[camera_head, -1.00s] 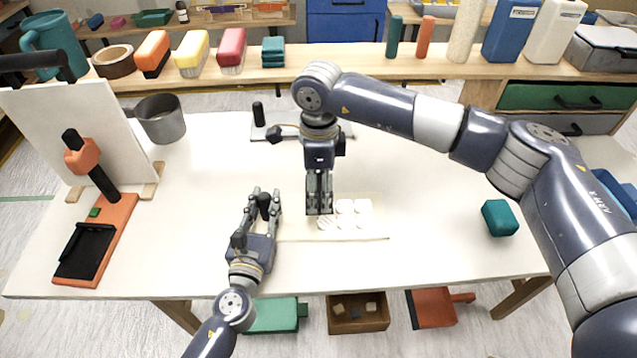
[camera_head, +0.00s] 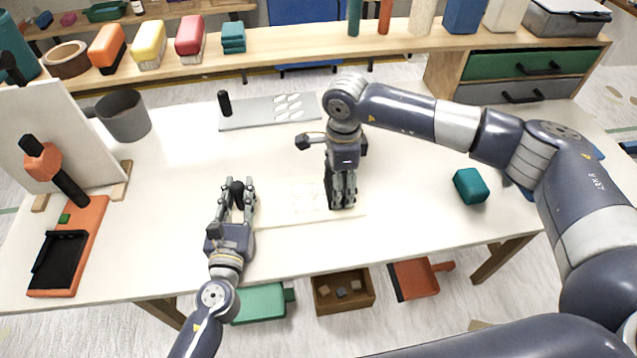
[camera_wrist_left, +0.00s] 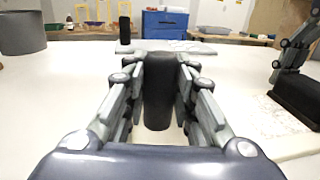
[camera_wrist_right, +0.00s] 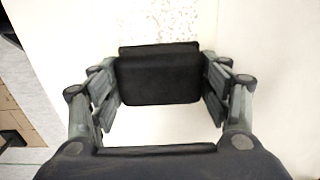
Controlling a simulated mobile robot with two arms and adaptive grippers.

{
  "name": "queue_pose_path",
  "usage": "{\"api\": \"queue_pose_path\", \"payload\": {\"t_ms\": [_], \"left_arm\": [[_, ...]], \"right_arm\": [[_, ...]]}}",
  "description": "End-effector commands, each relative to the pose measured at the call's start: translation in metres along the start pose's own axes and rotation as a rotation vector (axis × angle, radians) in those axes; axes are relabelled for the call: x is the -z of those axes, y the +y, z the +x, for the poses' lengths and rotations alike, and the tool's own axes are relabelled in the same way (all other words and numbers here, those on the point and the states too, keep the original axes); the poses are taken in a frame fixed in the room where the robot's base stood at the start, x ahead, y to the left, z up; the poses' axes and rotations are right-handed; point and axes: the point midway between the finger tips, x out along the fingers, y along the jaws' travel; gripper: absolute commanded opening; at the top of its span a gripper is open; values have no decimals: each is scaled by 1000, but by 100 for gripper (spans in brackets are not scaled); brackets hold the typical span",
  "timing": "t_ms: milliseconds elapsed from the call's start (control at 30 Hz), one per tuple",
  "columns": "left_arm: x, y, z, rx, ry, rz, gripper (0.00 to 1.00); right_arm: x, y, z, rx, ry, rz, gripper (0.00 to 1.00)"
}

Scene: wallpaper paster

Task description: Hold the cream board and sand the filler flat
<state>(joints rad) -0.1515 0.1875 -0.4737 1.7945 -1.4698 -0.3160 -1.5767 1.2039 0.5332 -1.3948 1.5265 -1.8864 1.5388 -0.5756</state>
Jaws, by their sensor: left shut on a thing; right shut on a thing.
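The cream board (camera_head: 275,217) lies flat on the table, with faint, speckled filler patches (camera_head: 307,196) on it. The filler also shows as specks in the right wrist view (camera_wrist_right: 165,18). My left gripper (camera_head: 236,187) is shut on an upright black handle (camera_wrist_left: 159,92) at the board's left end. Whether the handle joins the board is hidden. My right gripper (camera_head: 341,200) points down over the board's right part, shut on a black sanding block (camera_wrist_right: 158,76). The block is at the board's surface, just right of the filler patches.
A grey plate (camera_head: 250,118) with a black knob and several white ovals lies behind. A grey mug (camera_head: 124,116), an orange-and-black tool stand (camera_head: 80,240) and a white panel (camera_head: 50,130) stand left. A teal block (camera_head: 470,186) lies right. The table's front is clear.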

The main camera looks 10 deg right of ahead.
Motion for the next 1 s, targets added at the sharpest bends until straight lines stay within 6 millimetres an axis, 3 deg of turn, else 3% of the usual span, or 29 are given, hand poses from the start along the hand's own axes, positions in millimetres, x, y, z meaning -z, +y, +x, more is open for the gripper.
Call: {"api": "queue_pose_path", "payload": {"t_ms": [100,867,1000], "left_arm": [[7,1,-2,-1,12,1,0],[6,-1,-2,2,10,1,0],[6,0,-2,1,10,0,0]], "right_arm": [[23,0,2,-2,6,5,42],[-109,2,2,-4,-2,-4,42],[-79,0,2,-2,3,3,42]]}}
